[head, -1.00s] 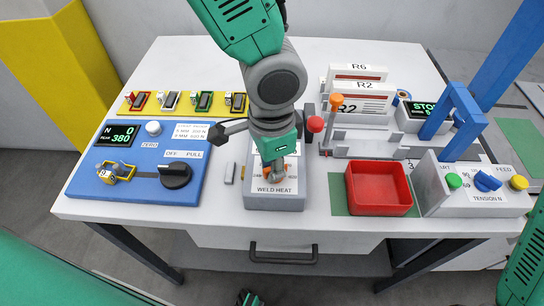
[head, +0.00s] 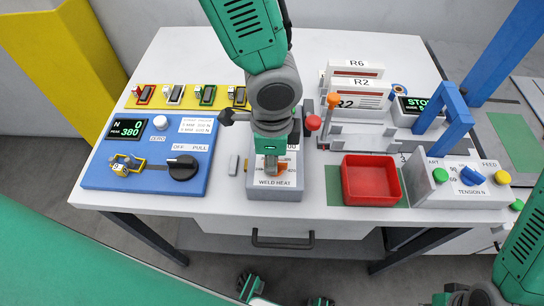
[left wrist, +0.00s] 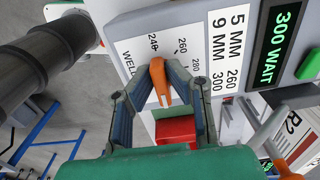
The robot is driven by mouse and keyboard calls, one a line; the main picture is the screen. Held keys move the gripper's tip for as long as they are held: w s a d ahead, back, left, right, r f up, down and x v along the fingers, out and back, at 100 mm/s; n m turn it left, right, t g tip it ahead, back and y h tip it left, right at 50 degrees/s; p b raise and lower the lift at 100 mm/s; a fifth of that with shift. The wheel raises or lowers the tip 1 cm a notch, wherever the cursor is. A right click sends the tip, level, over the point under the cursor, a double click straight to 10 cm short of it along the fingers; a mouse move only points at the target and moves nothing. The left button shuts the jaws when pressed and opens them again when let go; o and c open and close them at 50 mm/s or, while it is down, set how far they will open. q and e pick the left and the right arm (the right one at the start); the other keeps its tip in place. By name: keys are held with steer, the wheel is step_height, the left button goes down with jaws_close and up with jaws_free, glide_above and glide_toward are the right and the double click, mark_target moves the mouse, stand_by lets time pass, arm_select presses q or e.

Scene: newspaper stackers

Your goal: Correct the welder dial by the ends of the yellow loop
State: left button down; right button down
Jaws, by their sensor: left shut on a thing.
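The weld heat dial with its orange pointer knob (left wrist: 158,80) is on the grey welder (head: 274,194). My left gripper (head: 271,166) points down at this dial. In the left wrist view its fingers (left wrist: 160,95) are closed on the sides of the orange knob. Scale marks 240, 260 and 280 show around it; the exact pointer reading is unclear. The welder display (left wrist: 280,35) reads 300 WAIT, beside a label giving 5 MM 260 and 9 MM 300. The small yellow loop (head: 124,165) lies at the left of the blue tester (head: 145,181); its ends are too small to read.
The tester display (head: 127,130) shows N 0 and PEAK 380. A red tray (head: 371,182) stands right of the welder, with the tension box (head: 467,186) beyond it. A yellow rack (head: 190,96) is behind the tester. A red-knobbed lever (head: 313,122) is close beside my left gripper.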

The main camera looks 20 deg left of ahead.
arm_select(q)
steer(key=shift+w+d+r, duration=0.1)
steer(key=shift+w+r, duration=0.05)
steer(key=shift+w, duration=0.1)
steer(key=c, duration=1.6)
jaws_free()
steer(key=shift+s, duration=0.1)
steer(key=shift+r, duration=0.3)
step_height(320, 180, up, 11)
steer(key=shift+r, duration=0.1)
